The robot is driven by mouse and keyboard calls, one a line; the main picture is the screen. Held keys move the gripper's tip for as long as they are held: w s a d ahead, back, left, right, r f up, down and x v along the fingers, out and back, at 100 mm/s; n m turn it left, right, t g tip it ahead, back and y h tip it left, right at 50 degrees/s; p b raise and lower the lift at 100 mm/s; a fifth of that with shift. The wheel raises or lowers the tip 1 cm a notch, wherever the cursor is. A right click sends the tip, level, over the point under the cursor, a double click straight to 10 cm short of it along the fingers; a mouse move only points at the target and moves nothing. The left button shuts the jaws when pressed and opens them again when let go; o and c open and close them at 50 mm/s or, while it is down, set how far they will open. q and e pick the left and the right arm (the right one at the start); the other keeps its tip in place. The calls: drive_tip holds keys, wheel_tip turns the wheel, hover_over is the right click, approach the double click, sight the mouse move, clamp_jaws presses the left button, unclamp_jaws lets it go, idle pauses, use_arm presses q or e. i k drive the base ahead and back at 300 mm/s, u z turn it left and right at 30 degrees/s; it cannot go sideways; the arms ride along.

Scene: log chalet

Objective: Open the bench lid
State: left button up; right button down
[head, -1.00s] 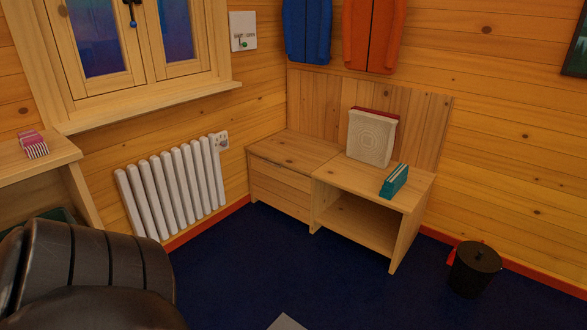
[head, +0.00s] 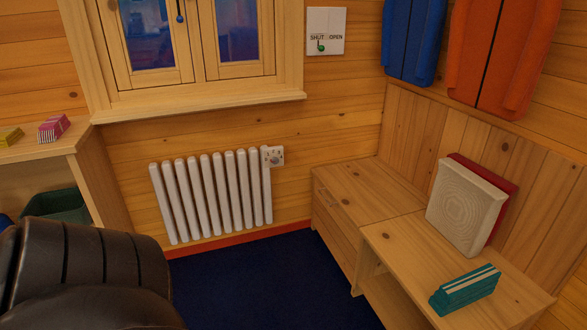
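The wooden bench (head: 395,222) stands in the corner at the right, against the plank wall. Its left section has a flat top that looks like the lid (head: 362,190), lying shut over a closed front (head: 335,222). Its right section is an open cubby under a fixed-looking top. On that right top stand a cream cushion (head: 462,208) with a red one (head: 500,182) behind it, and a teal block with white stripes (head: 465,289) lies near the front edge. Nothing lies on the left top. Neither of my grippers shows in the head view.
A white radiator (head: 212,193) is on the wall under the window (head: 190,40). A shelf unit (head: 60,145) is at the left. Blue (head: 412,40) and orange (head: 500,55) jackets hang above the bench. The dark blue floor (head: 260,285) before the bench is clear.

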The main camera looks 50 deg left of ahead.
sight(367, 196)
drive_tip(key=u, duration=1.1)
drive_tip(key=i, duration=1.1)
drive_tip(key=u, duration=1.15)
